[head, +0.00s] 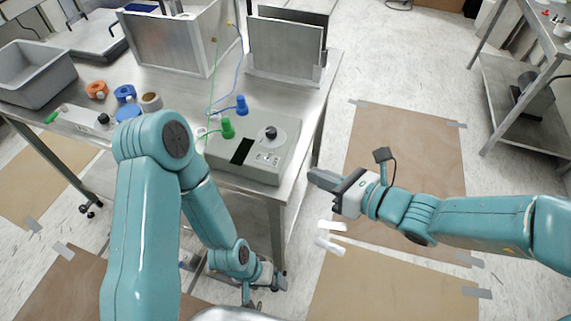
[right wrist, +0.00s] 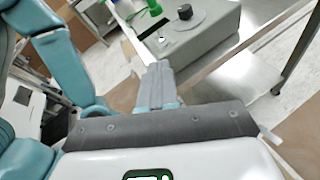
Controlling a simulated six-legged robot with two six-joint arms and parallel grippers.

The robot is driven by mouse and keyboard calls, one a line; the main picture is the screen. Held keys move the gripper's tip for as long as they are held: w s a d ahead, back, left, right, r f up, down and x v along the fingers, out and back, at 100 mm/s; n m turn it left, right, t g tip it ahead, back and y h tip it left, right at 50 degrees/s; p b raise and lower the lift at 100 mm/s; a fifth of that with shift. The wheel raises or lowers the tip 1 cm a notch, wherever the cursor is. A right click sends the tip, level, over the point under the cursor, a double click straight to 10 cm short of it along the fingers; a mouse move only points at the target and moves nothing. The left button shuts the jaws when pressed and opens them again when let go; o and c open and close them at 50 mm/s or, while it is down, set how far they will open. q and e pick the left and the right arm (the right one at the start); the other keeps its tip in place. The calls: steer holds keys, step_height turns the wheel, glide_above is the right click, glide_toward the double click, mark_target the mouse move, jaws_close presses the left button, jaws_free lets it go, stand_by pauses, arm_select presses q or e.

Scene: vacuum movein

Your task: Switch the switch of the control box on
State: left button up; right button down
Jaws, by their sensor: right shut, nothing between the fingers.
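The control box (head: 259,150) is a grey-beige box at the front right corner of the metal table. Its top has a black knob on a round dial, a dark display and a light panel with small controls (head: 268,159). A green connector (head: 228,128) and a blue connector (head: 242,105) with cables stand at its back left. My right gripper (head: 318,178) is shut and empty, in the air to the right of the box, apart from it. In the right wrist view its fingers (right wrist: 158,72) point toward the box (right wrist: 200,35). My left gripper (head: 270,283) hangs low before the table; its jaws are unclear.
The metal table (head: 185,90) also holds a grey bin (head: 35,75), tape rolls (head: 125,95) and upright metal plates (head: 285,45). A metal shelf rack (head: 520,95) stands at the far right. The floor right of the table is open, with brown sheets taped down.

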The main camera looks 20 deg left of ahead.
mark_target(270, 155)
steer(key=p+x, duration=0.1)
steer(key=x, duration=0.9)
steer(key=shift+f, duration=0.1)
steer(key=shift+d, duration=0.1)
